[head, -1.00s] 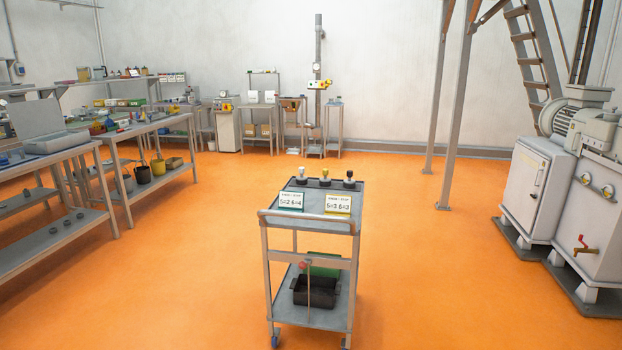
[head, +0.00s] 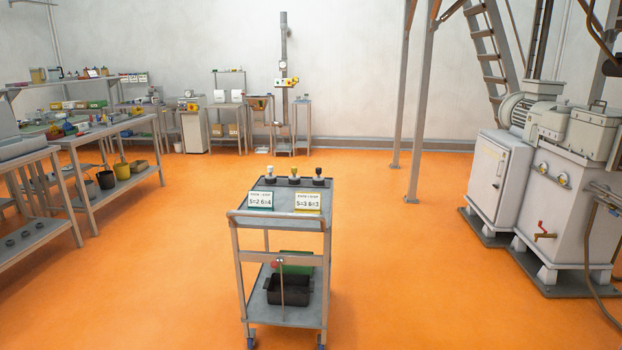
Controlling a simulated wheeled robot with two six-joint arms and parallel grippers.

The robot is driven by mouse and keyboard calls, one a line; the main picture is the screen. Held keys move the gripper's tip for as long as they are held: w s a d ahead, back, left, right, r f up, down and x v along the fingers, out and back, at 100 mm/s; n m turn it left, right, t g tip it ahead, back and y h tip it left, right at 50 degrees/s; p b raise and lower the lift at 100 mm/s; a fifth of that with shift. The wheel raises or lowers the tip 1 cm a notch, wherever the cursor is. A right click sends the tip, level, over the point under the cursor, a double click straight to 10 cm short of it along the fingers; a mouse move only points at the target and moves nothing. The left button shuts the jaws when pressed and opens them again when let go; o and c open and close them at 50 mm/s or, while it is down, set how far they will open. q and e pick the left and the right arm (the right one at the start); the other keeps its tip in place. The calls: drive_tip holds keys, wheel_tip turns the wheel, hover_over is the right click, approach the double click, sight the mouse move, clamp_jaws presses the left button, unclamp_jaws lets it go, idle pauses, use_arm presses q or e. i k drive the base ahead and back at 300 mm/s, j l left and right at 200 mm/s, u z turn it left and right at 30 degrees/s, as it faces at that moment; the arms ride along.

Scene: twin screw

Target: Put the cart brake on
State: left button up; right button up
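A grey two-shelf cart (head: 241,291) stands in the lower middle of the head view, its push handle (head: 275,224) facing me. A thin upright rod (head: 282,288) shows at its near side, and a small red knob (head: 275,265) sits near the rod's top; I cannot tell whether they are joined or which way a brake is set. Blue wheels (head: 250,343) show at the bottom edge, partly cut off. Neither of my grippers is in view.
The cart carries two number cards (head: 261,201), three knobbed pieces (head: 295,177), a black bin (head: 288,290) and a green bin (head: 295,259). Benches (head: 110,130) line the left. A large grey machine (head: 560,190) stands right. Orange floor around the cart is clear.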

sight(274, 264)
drive_tip(key=i+j+z, duration=0.15)
drive_tip(key=z, duration=0.25)
drive_tip(key=i+j+z, duration=0.2)
drive_tip(key=z, duration=0.2)
drive_tip(key=i+j+z, duration=0.15)
drive_tip(key=z, duration=0.2)
drive_tip(key=i+j, duration=0.15)
drive_tip(key=j, duration=0.2)
drive_tip(key=i+j+z, duration=0.1)
drive_tip(key=j, duration=0.25)
drive_tip(key=i+j, duration=0.15)
drive_tip(key=j, duration=0.25)
drive_tip(key=i+j+z, duration=0.1)
drive_tip(key=j, duration=0.25)
